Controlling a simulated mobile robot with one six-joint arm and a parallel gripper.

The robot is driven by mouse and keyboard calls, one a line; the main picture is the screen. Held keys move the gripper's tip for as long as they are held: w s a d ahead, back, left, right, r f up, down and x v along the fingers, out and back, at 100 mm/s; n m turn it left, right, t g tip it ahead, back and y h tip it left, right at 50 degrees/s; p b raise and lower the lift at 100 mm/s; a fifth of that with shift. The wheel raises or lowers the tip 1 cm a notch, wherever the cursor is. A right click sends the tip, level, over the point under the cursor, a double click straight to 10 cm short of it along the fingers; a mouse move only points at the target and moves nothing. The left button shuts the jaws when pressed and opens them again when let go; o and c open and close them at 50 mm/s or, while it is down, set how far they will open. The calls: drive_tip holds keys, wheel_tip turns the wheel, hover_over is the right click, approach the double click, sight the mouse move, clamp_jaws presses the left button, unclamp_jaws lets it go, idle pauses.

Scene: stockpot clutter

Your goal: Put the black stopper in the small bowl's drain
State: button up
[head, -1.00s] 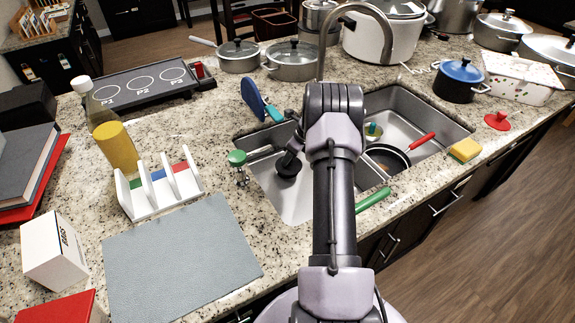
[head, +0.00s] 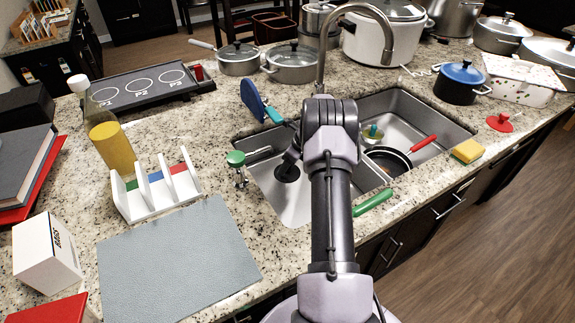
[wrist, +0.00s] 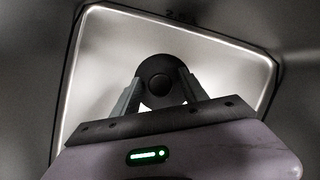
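My gripper (head: 289,160) reaches down into the small bowl (head: 302,207), the left basin of the double sink. In the wrist view the black stopper (wrist: 157,80), a round dark disc with a raised centre, sits between the two fingers of my gripper (wrist: 160,90), which appear closed on its sides. In the head view the stopper (head: 287,172) shows as a black disc at the gripper's end, inside the bowl. Whether it touches the bowl floor I cannot tell. The drain is not visible; the stopper or my arm hides it.
The large bowl (head: 445,122) holds a pan with a red handle (head: 422,143). A faucet (head: 322,60) rises behind the sink. A green handle (head: 373,202) lies over the front rim.

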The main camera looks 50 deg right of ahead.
drive_tip(key=shift+r, duration=0.4)
drive_tip(key=a+p+v, duration=0.1)
drive_tip(key=p+v, duration=0.3)
drive_tip(key=v, duration=0.7)
drive_tip(key=shift+d+r, duration=0.2)
drive_tip(key=shift+d, duration=0.3)
drive_tip(key=shift+s, duration=0.2)
